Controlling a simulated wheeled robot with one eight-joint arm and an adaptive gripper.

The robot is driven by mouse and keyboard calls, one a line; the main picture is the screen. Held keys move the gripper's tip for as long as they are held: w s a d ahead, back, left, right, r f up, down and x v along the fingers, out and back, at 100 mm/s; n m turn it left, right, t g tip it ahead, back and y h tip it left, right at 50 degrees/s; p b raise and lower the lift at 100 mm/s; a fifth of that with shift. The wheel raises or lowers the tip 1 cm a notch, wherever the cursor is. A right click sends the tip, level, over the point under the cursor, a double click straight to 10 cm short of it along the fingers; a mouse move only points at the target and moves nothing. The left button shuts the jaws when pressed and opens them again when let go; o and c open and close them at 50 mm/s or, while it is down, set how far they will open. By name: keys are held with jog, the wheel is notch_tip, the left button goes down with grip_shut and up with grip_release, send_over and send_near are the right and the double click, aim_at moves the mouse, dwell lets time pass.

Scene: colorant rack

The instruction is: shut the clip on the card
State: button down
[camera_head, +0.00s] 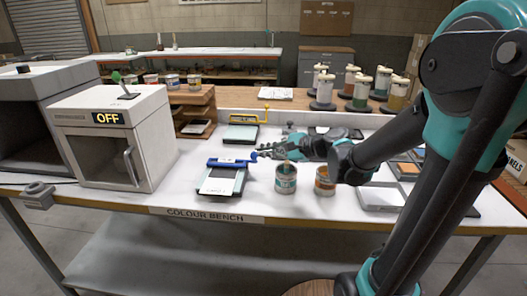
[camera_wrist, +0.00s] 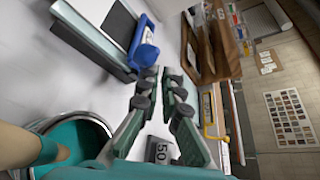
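The board with the card (camera_head: 222,184) lies on the bench, with a blue clip (camera_head: 232,163) across its far end.
A second board with a yellow clip (camera_head: 246,119) lies behind. A white oven (camera_head: 110,140) marked OFF stands left. Several colorant canisters (camera_head: 361,92) stand at the back right.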

jog(key=shift+s+a+r, duration=0.1)
jog(key=shift+s+r, duration=0.05)
notch_tip(320, 180, up, 10)
dwell(0.7)
